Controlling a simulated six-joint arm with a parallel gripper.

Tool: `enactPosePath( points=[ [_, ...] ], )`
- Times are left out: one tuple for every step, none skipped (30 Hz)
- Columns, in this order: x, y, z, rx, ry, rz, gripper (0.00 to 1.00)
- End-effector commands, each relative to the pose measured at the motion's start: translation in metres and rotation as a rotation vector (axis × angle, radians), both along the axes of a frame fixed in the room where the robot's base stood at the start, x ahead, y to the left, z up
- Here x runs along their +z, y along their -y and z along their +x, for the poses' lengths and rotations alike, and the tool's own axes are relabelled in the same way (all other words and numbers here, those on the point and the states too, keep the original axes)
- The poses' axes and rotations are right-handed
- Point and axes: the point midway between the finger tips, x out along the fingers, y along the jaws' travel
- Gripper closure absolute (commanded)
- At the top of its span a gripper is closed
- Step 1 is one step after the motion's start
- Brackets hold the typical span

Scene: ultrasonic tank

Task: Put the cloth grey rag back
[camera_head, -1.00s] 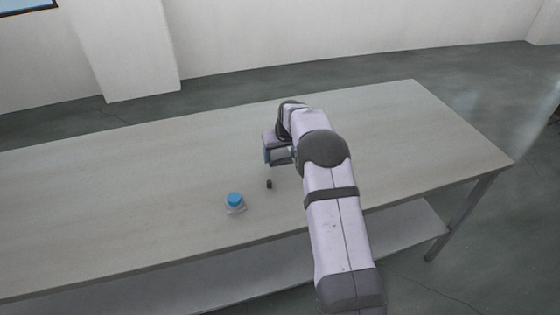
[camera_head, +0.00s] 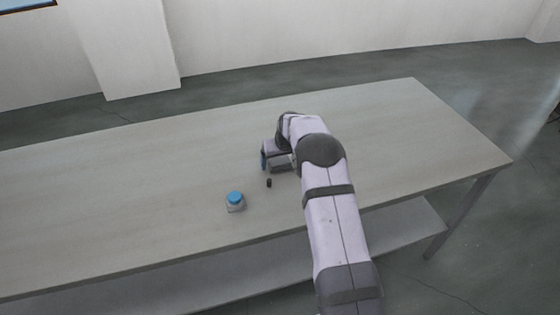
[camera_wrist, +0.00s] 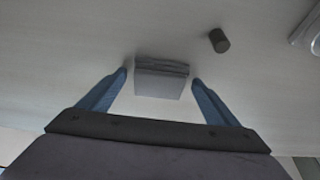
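The grey rag (camera_wrist: 160,82) is a small folded stack lying on the table, seen between my fingertips in the wrist view. My gripper (camera_wrist: 159,77) is open, with one blue finger on each side of the rag. A narrow gap shows between each fingertip and the rag's edges. In the head view my gripper (camera_head: 268,162) is low over the middle of the table, and my arm hides much of that spot. I cannot clearly make out the rag there.
A small dark cylinder (camera_head: 268,183) stands close to my gripper; it also shows in the wrist view (camera_wrist: 219,40). A blue-topped jar (camera_head: 235,202) stands nearer the front edge.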

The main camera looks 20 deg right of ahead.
Motion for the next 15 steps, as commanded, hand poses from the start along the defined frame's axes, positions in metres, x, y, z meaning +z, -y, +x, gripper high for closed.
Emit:
enactPosePath(
  points=[
    [0.0, 0.0, 0.0, 0.0, 0.0, 0.0, 0.16],
    [0.0, 0.0, 0.0, 0.0, 0.0, 0.0, 0.16],
    [0.0, 0.0, 0.0, 0.0, 0.0, 0.0, 0.16],
    [0.001, 0.0, 0.0, 0.0, 0.0, 0.0, 0.16],
    [0.001, 0.0, 0.0, 0.0, 0.0, 0.0, 0.16],
    [0.003, 0.0, 0.0, 0.0, 0.0, 0.0, 0.16],
    [0.004, 0.0, 0.0, 0.0, 0.0, 0.0, 0.16],
    [0.006, 0.0, 0.0, 0.0, 0.0, 0.0, 0.16],
    [0.006, 0.0, -0.001, 0.0, 0.001, 0.0, 0.16],
    [0.008, 0.0, -0.001, 0.0, 0.002, 0.0, 0.16],
    [0.009, 0.0, -0.002, 0.0, 0.001, 0.0, 0.16],
    [0.012, 0.0, -0.003, 0.0, 0.002, 0.0, 0.16],
    [0.016, 0.0, -0.004, 0.0, 0.002, -0.001, 0.16],
    [0.018, 0.0, -0.006, 0.0, 0.002, 0.0, 0.16],
    [0.023, 0.0, -0.008, 0.0, 0.002, -0.001, 0.16]
  ],
)
